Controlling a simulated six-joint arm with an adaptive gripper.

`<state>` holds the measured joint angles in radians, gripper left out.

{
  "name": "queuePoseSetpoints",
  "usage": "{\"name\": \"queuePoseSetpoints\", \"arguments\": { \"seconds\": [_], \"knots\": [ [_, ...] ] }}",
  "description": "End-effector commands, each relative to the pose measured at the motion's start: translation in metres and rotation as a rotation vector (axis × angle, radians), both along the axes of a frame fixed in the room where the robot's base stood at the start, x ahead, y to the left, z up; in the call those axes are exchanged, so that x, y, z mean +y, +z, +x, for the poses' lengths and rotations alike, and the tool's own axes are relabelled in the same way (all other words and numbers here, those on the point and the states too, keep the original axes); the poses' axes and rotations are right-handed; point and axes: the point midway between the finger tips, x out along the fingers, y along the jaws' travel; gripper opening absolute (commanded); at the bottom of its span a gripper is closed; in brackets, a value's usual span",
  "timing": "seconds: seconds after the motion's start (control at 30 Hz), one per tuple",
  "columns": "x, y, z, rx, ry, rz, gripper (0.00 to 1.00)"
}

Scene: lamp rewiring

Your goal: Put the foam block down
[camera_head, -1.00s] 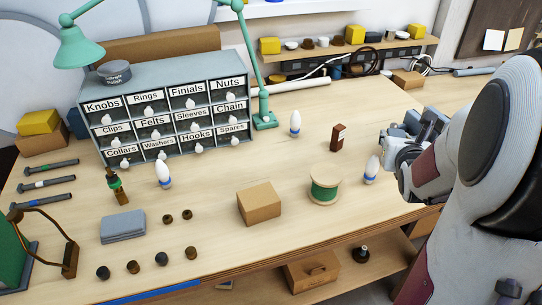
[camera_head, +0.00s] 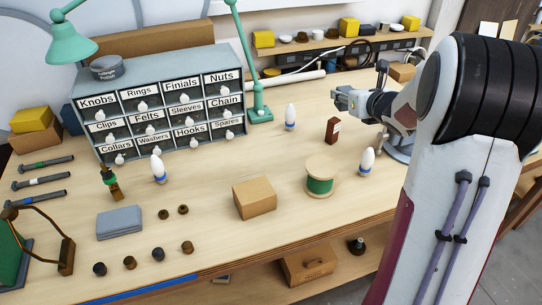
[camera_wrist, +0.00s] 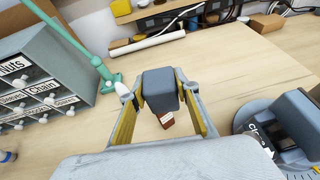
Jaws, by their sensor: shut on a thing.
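The foam block (camera_wrist: 161,90) is dark grey with rounded edges. In the wrist view it sits between the two fingertips of my gripper (camera_wrist: 162,95), which is shut on it. It appears above the bench, with bare wood and a small red-brown box (camera_wrist: 167,120) seen past it. In the head view my gripper (camera_head: 347,99) is over the back right of the bench, behind the same box (camera_head: 333,131). The block cannot be told clearly from the fingers there.
White bulbs stand near my gripper, one left (camera_head: 290,117), one in front (camera_head: 367,161). A green spool (camera_head: 320,180) and cardboard box (camera_head: 254,199) are nearer. A dark device with a dial (camera_wrist: 290,125) stands right in the wrist view.

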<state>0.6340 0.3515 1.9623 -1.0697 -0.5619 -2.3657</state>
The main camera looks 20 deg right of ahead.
Motion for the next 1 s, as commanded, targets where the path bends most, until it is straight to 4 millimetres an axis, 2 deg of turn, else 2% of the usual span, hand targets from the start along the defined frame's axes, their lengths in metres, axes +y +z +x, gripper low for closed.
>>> {"name": "queuePoseSetpoints", "arguments": {
  "seconds": [0.37, 0.6, 0.8, 1.0],
  "knots": [
    [0.04, 0.001, 0.054, 0.0, 0.224, -0.001, 0.22],
    [0.08, -0.004, 0.083, 0.001, 0.424, -0.001, 0.22],
    [0.119, -0.013, 0.096, 0.002, 0.623, 0.0, 0.22],
    [0.155, -0.024, 0.095, 0.002, 0.82, 0.0, 0.22]
  ]
}}
